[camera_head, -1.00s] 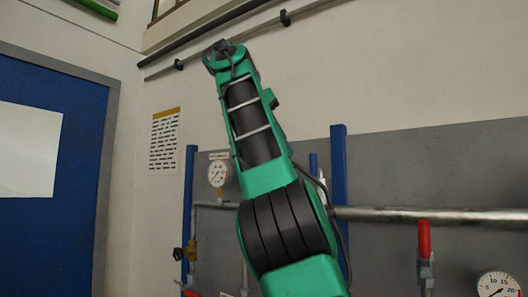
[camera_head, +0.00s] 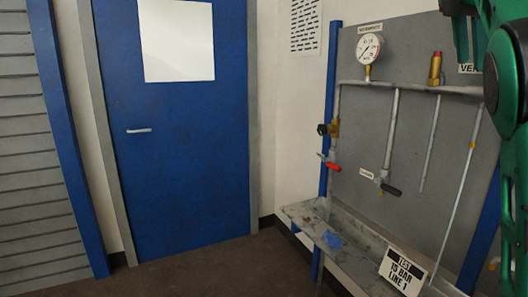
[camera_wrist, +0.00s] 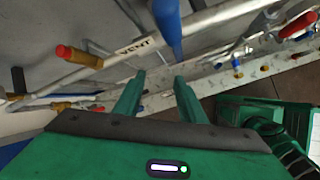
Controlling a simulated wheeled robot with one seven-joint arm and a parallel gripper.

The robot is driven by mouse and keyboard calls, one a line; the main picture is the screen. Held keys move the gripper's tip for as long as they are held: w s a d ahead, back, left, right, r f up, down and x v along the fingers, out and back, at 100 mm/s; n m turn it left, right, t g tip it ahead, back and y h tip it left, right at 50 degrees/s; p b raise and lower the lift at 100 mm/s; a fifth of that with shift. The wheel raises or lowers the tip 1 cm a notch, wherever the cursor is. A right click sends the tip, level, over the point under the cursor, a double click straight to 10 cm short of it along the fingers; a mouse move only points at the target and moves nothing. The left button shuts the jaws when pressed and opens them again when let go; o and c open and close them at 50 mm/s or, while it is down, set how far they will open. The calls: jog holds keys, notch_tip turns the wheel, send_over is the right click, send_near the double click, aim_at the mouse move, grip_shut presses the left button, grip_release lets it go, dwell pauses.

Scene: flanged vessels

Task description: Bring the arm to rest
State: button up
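My gripper (camera_wrist: 159,82) shows in the wrist view with its two green fingers apart and nothing held between them. Beyond the fingers are the grey panel, its pipes and a ledge. A pipe with a red-ended brass fitting (camera_wrist: 78,56) runs at the upper left of the fingers. In the head view my green arm fills the right edge, in front of the panel; my gripper is out of that view.
A grey panel (camera_head: 412,140) carries a pressure gauge (camera_head: 368,48), pipes and valves, with a red-handled valve (camera_head: 329,164) at its left. A ledge (camera_head: 358,243) below holds a white sign (camera_head: 402,271). A blue door (camera_head: 188,130) stands left, with open floor before it.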

notch_tip(320, 180, down, 17)
jog(key=w+m+t+y, duration=0.1)
jog(key=w+m+y, duration=0.1)
jog(key=m+y, duration=0.3)
jog(key=s+a+f+m, duration=0.5)
jog(key=s+a+f, duration=0.3)
jog(key=f, duration=0.5)
jog(key=s+a+f+m, duration=0.6)
jog(key=a+f, duration=0.4)
jog(key=f, duration=0.3)
jog(key=s+d+f+m+g, duration=0.2)
jog(key=s+d, duration=0.3)
jog(key=s, duration=0.5)
jog(key=s+d+f+m+g, duration=0.1)
jog(key=s+d+f+m, duration=0.2)
jog(key=s, duration=0.7)
jog(key=d+m, duration=0.2)
jog(key=shift+d+g+y, duration=0.35)
jog(key=shift+g+y, duration=0.05)
jog(key=shift+w, duration=0.2)
